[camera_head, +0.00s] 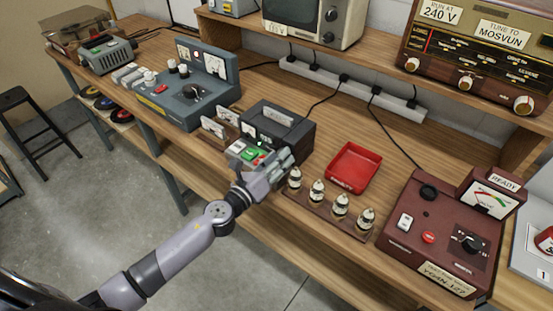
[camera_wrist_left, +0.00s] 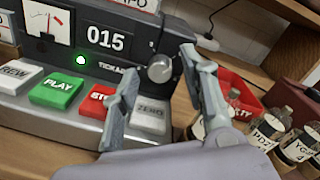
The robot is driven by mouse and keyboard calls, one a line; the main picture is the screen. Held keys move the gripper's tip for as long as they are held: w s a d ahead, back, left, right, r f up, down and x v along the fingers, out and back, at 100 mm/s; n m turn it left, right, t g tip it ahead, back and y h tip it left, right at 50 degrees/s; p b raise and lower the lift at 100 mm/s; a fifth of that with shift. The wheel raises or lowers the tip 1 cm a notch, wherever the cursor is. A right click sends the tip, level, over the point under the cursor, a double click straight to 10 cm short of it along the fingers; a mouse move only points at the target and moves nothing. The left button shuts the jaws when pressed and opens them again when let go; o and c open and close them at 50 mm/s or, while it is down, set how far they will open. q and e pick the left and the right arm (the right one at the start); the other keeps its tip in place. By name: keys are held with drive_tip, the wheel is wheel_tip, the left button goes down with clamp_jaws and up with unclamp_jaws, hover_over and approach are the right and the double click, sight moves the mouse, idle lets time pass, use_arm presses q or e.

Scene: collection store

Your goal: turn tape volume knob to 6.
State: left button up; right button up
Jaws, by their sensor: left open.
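The tape machine (camera_head: 288,121) is a dark box on the bench. In the left wrist view its front shows a counter (camera_wrist_left: 107,38) reading 015, a lit green lamp (camera_wrist_left: 81,60), and the green PLAY (camera_wrist_left: 57,90), red STOP (camera_wrist_left: 101,101), REW and ZERO keys. A grey round knob (camera_wrist_left: 160,68) sits right of the counter; I cannot read its setting. My left gripper (camera_head: 275,160) is open at the machine's front right. In the wrist view its two fingers (camera_wrist_left: 160,80) stand on either side of the knob, and contact cannot be told. My right gripper is not in view.
Several labelled valves stand on a wooden strip (camera_head: 328,212) just right of my left gripper. A red tray (camera_head: 354,167) lies behind them. A maroon tester (camera_head: 447,235) is at the right, and a grey-blue control unit (camera_head: 200,100) at the left. A power strip (camera_head: 350,88) runs behind.

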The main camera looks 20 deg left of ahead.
use_arm(q)
drive_tip(key=shift+s, duration=0.1)
drive_tip(key=v, duration=1.2)
idle(0.4)
drive_tip(key=s+a+f+n+g+y, duration=0.25)
drive_tip(key=f+n, duration=0.35)
drive_tip(key=f, duration=0.5)
drive_tip(key=s+a+f+n+g+y, duration=0.15)
drive_tip(key=s+f+n, duration=0.35)
drive_tip(key=f, duration=0.6)
drive_tip(key=s+a+f+n+g+y, duration=0.1)
drive_tip(key=s+f+n+g, duration=0.15)
drive_tip(key=f+n, duration=0.6)
drive_tip(key=s+d+f+n+g, duration=0.1)
drive_tip(key=s+f+n+g, duration=0.3)
drive_tip(key=s+f, duration=0.6)
drive_tip(key=s+d+f+n+g, duration=0.1)
drive_tip(key=s+f+n+g, duration=0.4)
drive_tip(key=s+f, duration=0.6)
drive_tip(key=s+n, duration=0.2)
drive_tip(key=s, duration=0.6)
drive_tip(key=shift+y, duration=0.3)
drive_tip(key=shift+d+g, duration=0.15)
drive_tip(key=shift+g, duration=0.1)
